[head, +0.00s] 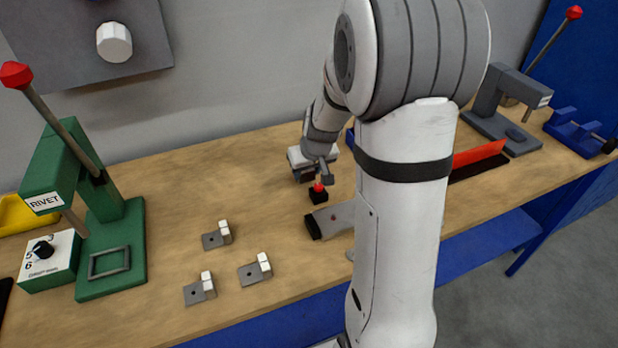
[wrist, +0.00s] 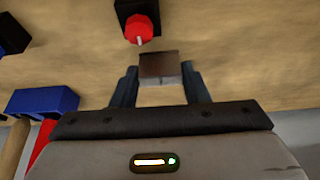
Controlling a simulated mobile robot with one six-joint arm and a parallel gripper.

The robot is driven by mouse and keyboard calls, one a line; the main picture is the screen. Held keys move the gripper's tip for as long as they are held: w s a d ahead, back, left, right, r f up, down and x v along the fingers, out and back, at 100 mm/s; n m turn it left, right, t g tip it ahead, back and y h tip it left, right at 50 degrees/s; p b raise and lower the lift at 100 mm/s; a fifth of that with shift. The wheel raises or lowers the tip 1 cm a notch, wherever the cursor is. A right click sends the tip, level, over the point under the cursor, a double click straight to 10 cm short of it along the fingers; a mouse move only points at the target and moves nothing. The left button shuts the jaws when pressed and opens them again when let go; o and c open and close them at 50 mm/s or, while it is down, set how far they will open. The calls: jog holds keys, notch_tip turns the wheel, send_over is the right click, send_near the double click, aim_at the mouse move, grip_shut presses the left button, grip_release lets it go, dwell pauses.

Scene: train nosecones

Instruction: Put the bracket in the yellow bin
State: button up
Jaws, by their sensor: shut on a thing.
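Three brackets, each a grey plate with a pale upright block, lie on the wooden bench in the head view: one at the back (head: 214,238), one at the right (head: 254,270) and one at the front (head: 199,289). The yellow bin (head: 18,214) is at the left edge, partly cut off and partly behind the green press. My gripper (head: 325,177) is over the middle of the bench, right of these brackets. In the wrist view its fingers (wrist: 161,84) are shut on a small grey-brown piece (wrist: 159,65); I cannot tell for certain if it is a bracket.
A black block with a red top (head: 318,194) stands close to my gripper, also seen in the wrist view (wrist: 139,28). A green rivet press (head: 112,225) and a dial box (head: 48,262) stand between the brackets and the bin. A red tray (head: 478,153) and grey press (head: 505,110) are at right.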

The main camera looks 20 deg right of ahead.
aim_at(308, 179)
jog(key=shift+f, duration=1.5)
jog(key=shift+f, duration=0.15)
jog(key=o, duration=1)
